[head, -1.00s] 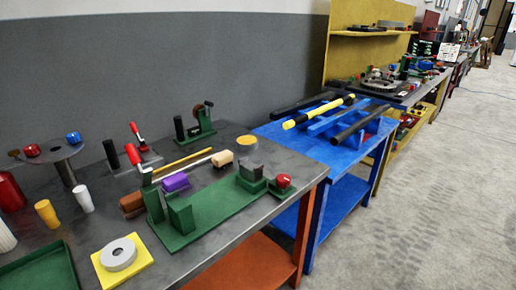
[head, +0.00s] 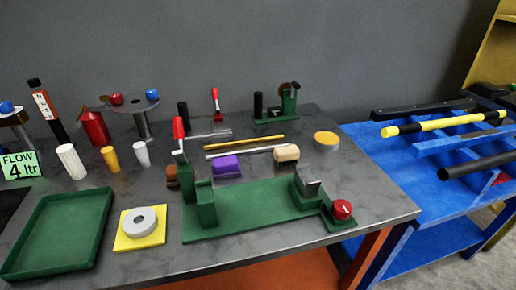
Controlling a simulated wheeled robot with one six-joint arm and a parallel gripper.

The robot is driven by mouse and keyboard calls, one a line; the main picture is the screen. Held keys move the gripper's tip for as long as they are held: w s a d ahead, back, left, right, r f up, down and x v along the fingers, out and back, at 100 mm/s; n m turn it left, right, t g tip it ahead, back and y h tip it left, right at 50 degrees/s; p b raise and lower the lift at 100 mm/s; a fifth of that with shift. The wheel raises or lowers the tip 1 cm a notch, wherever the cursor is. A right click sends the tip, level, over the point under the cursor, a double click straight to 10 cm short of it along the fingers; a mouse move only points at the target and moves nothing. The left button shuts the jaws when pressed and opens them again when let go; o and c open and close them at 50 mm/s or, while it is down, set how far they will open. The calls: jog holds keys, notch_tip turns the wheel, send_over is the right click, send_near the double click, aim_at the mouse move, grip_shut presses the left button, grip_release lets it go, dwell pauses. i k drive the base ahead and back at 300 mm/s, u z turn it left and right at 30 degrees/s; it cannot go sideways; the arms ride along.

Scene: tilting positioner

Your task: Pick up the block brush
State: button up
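A small brown block (head: 172,177), perhaps the block brush, lies on the grey bench behind the left end of the green tilting positioner (head: 260,207). The positioner's left upright and red-topped lever partly hide it. A purple block (head: 227,167) lies just right of it, behind the positioner's base. I cannot tell for sure which of the two is the brush. My gripper is not in view.
A tan-headed mallet (head: 286,153) and a yellow rod (head: 245,142) lie behind the purple block. A green tray (head: 58,232) and a grey ring on a yellow plate (head: 140,228) are at front left. A blue table (head: 400,212) stands right.

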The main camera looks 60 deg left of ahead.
aim_at(290, 154)
jog(key=u, duration=1.05)
jog(key=i, duration=0.95)
jog(key=u, duration=1)
